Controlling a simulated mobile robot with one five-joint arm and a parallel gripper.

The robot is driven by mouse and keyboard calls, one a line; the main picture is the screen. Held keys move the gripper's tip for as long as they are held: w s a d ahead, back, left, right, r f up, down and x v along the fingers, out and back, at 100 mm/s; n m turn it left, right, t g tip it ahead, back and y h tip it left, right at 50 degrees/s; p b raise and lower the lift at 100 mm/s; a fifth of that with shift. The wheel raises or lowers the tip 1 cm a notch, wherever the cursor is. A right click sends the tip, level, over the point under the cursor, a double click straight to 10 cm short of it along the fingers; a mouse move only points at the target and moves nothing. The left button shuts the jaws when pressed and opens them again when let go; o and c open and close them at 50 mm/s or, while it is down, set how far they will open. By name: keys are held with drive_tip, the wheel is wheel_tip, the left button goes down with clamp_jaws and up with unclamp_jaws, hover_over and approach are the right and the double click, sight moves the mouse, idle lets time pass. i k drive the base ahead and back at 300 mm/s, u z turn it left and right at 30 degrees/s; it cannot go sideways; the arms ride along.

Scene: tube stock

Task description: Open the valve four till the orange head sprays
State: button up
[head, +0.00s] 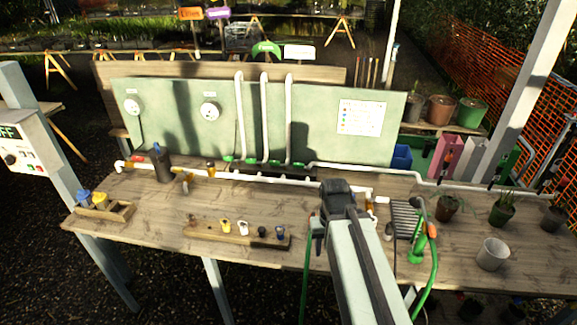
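Small green valve-like parts sit along the foot of the green panel, one of them (298,165) at the right pipe. No number is readable, so I cannot tell which is valve four. An orange part (431,230) tops a green stand (417,252) on the right of the bench; I cannot tell whether it is the orange head. No spray shows. My gripper (338,188) is a dark shape over the middle of the bench, seen from behind. Its fingertips are hidden, and nothing is visibly held. My arm hides part of the bench front.
A white pipe (270,179) runs along the wooden bench (150,210). A wooden block (210,235) holds several small fittings. A dark bottle (162,166), wooden tray (120,213) and pots (492,254) stand around. A control box (22,145) is at left.

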sight(295, 165)
drive_tip(key=u, duration=0.1)
drive_tip(key=i, duration=1)
drive_tip(key=z, duration=0.1)
